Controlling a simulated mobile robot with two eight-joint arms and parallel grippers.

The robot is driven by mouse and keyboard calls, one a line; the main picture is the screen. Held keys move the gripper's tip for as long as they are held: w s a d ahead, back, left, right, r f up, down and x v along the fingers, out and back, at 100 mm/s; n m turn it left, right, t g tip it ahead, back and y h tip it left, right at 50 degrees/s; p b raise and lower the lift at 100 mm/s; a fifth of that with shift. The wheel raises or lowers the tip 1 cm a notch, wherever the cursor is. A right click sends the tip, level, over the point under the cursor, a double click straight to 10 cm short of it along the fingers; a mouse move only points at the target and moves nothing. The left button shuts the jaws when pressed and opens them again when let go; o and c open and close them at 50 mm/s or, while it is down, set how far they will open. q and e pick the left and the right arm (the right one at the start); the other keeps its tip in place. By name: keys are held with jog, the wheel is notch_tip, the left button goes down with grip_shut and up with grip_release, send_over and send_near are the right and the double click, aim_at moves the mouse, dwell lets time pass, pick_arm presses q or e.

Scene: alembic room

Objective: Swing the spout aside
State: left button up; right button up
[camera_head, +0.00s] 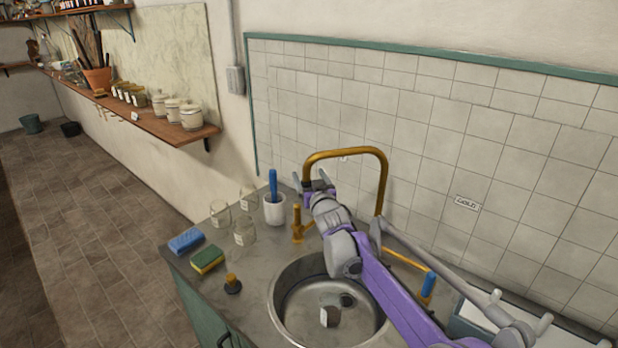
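The brass spout (345,152) rises behind the sink, arches to the left and turns down at its free end. One arm of mine, purple and grey, comes in from the lower right and crosses in front of the sink. Its gripper, my right one (314,184), is at the downturned end of the spout, with finger parts near either side of it. The picture is too small to tell whether the fingers touch or grip the spout. The round steel sink (290,313) is below, partly hidden by my arm. My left gripper is not in view.
A labelled glass vessel (330,316) lies in the sink. Left of it stand a brass fitting (297,224), a white cup (275,210) with a blue-handled tool, several glass vessels (244,230), a sponge (208,259) and a blue block (186,240). The tiled wall (440,130) is close behind.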

jog(key=shift+d, duration=0.15)
jog(key=b+v, duration=0.1)
jog(key=v, duration=1)
jog(key=shift+a+b, duration=0.2)
jog(key=shift+b, duration=0.2)
